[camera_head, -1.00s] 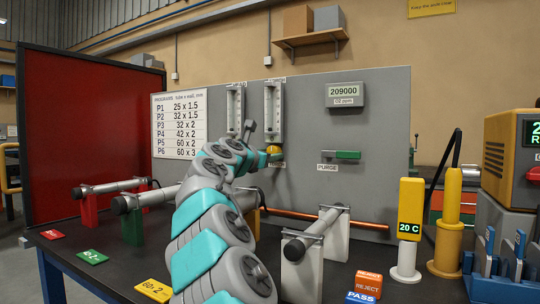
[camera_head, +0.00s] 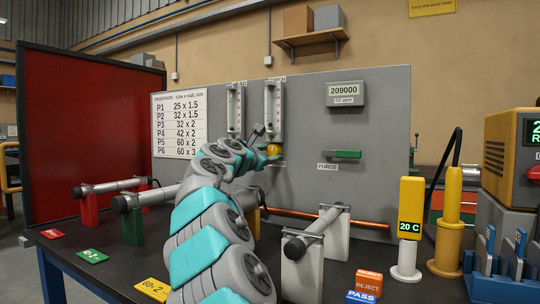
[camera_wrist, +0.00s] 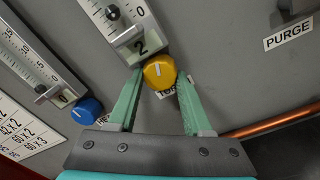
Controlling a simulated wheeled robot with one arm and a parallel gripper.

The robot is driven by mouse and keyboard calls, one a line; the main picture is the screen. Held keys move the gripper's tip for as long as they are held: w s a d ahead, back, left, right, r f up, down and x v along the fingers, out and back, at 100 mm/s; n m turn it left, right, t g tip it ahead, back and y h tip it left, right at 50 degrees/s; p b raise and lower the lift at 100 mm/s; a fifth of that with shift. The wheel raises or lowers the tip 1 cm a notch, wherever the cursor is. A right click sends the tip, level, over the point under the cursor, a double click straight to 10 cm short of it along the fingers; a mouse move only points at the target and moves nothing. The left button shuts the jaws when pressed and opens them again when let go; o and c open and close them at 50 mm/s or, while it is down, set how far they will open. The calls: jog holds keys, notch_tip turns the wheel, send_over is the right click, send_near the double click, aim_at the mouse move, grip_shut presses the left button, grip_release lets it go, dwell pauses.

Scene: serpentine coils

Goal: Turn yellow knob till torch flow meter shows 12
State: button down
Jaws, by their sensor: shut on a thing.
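The yellow knob (camera_wrist: 159,72) sits at the foot of the right-hand flow meter (camera_wrist: 122,22). A white line marks its face, and a partly covered label is below it. That meter's small readout (camera_wrist: 143,46) shows 2, with a float low in its scaled tube. My gripper (camera_wrist: 158,82) is shut on the knob, one green finger on each side. The wrist picture is tilted against the panel. In the head view the same flow meter (camera_head: 274,105) stands on the grey panel, and the yellow knob (camera_head: 274,150) is partly hidden by my gripper (camera_head: 267,154).
A second flow meter (camera_wrist: 35,58) with a blue knob (camera_wrist: 87,110) and a readout of 0 is on the left. A green purge handle (camera_head: 347,154) is to the right on the panel. A copper tube (camera_head: 350,223) runs low along it.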

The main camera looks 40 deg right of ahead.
jog(key=shift+m, duration=0.3)
jog(key=shift+c, duration=1.6)
grip_release()
